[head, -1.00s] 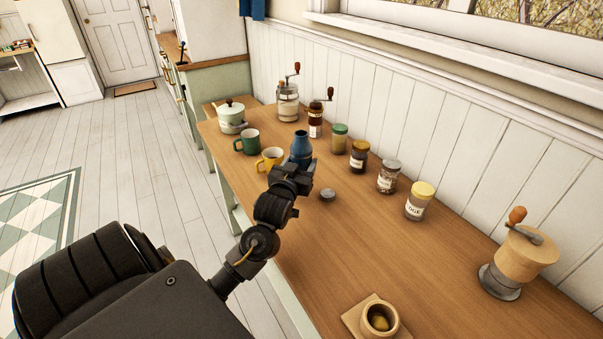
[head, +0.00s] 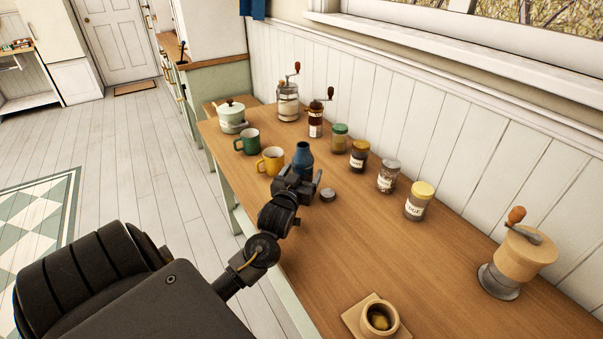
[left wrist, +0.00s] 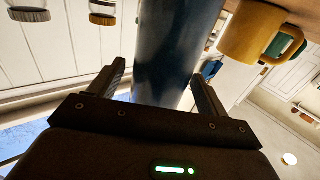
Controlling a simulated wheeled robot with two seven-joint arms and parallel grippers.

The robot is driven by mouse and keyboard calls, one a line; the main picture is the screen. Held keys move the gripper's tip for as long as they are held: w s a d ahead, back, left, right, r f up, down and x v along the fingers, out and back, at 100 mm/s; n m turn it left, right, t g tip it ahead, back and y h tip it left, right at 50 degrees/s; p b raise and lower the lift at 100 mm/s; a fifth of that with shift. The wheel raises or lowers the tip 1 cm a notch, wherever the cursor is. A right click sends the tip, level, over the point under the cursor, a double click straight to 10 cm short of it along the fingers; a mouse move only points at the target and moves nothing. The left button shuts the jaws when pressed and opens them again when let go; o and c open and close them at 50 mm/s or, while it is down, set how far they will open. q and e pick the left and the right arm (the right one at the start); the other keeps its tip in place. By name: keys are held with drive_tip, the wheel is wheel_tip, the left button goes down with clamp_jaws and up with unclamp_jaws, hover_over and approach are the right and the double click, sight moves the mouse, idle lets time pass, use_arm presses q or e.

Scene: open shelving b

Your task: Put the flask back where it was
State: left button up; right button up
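The dark blue flask (head: 302,158) is upright at the middle of the wooden counter, just beyond my left gripper (head: 297,180). Its base is partly hidden by the gripper, but it appears to stand on the counter. In the left wrist view the flask (left wrist: 170,50) rises between the two fingers (left wrist: 160,82). A gap shows between the left finger in that picture and the flask, so the gripper looks open around it. My right gripper is not in view.
A yellow mug (head: 270,161) and a green mug (head: 247,141) stand left of the flask. A small round grey lid (head: 327,194) lies close to the gripper's right. Several jars, including a yellow-lidded one (head: 419,201), line the wall side.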

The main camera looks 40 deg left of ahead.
use_arm(q)
drive_tip(key=shift+r, duration=0.1)
drive_tip(key=b+v, duration=0.1)
drive_tip(key=v, duration=1.1)
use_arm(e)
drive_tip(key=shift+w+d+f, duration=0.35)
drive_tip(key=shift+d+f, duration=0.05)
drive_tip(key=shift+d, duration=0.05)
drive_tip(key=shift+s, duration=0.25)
